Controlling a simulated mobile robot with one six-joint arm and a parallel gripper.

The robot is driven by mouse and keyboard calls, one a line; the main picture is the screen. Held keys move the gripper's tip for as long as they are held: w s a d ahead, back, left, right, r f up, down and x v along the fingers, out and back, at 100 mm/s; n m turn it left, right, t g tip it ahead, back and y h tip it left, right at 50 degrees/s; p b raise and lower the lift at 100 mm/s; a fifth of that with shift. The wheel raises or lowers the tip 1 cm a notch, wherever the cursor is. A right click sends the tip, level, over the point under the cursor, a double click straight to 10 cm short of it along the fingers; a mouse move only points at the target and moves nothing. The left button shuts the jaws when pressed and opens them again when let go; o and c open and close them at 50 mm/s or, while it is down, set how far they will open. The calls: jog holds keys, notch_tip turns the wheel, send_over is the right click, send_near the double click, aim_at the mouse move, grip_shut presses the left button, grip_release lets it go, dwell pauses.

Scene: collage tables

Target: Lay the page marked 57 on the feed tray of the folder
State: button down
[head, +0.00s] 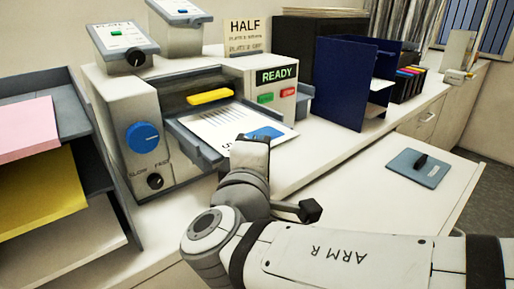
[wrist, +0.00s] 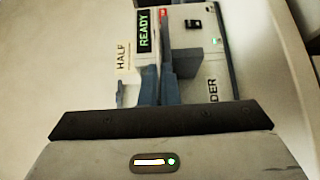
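The folder (head: 135,127) is a pale machine with a lit READY display (head: 277,74). Its grey feed tray (head: 190,143) sticks out toward me. A white page (head: 225,120) with printed lines and a blue block lies over the tray. A dark mark at its near edge looks like a 5; the rest is hidden behind my gripper. My gripper (head: 250,150) is at the page's near right edge; I cannot tell whether its fingers touch or grip it. The wrist view shows my gripper's body (wrist: 160,125) and the READY display (wrist: 145,30), but no clear page.
A grey sorter (head: 72,110) with pink, yellow and white sheets stands at left. A blue upright holder (head: 345,85) and a dark box (head: 310,45) stand behind to the right. A blue-grey pad (head: 418,168) with a black object lies on the right counter, which has bare room.

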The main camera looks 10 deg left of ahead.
jog(key=c, duration=2.1)
grip_release()
jog(key=shift+c, duration=0.2)
jog(key=o, duration=0.5)
jog(key=shift+o, duration=0.2)
jog(key=shift+s, duration=0.1)
jog(key=s, duration=0.7)
jog(key=shift+s+a+b, duration=0.15)
jog(key=shift+s+b, duration=0.2)
